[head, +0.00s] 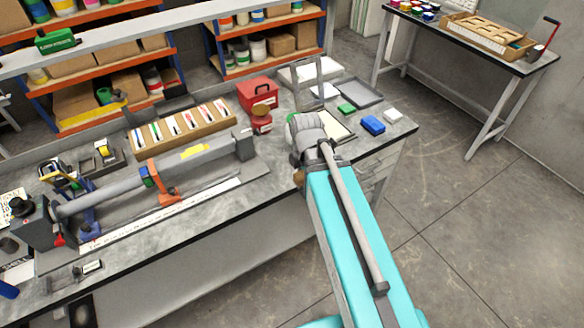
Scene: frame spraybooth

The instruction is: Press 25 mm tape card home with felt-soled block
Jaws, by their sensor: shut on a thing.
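My gripper (300,158) is at the end of my turquoise arm, above the right part of the grey workbench. The wrist and arm hide most of its fingers. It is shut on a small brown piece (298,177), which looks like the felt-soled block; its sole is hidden. A long grey tube (150,178) lies across the bench to the left, apart from my gripper. A small yellow strip (195,151), likely the tape card, lies on top of the tube near its right end. I cannot tell whether it is flat against the tube.
A wooden rack (160,142) of several striped cards stands behind the tube. An orange clamp (160,185) stands at the tube.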

